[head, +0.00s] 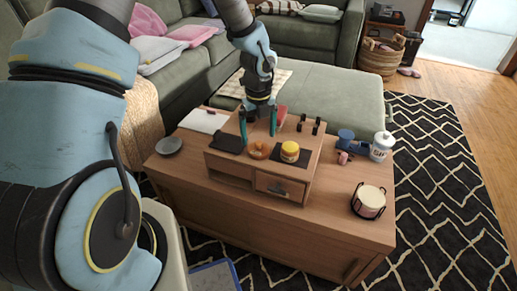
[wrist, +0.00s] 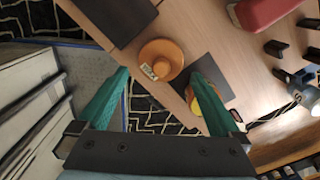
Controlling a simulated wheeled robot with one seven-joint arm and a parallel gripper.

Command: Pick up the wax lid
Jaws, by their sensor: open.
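The wax lid appears to be the small round orange piece (head: 258,150) on top of the wooden desk organizer (head: 232,161). In the wrist view the orange lid (wrist: 176,52) looks like a shallow disc with a raised centre and a small pale label. My gripper (head: 258,124) is open and empty, with its teal fingers pointing down above the organizer, near the lid. In the wrist view the lid shows between and just beyond the fingertips (wrist: 164,70). A yellow jar (head: 290,152) stands right of the lid; my right finger partly hides it in the wrist view (wrist: 208,103).
Dark pads (head: 227,143) lie left of the lid and under the jar. A red object (head: 282,113) and black holders (head: 316,126) sit behind. A white bottle (head: 381,147) and a candle in a black holder (head: 369,201) stand right on the wooden table (head: 340,226).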

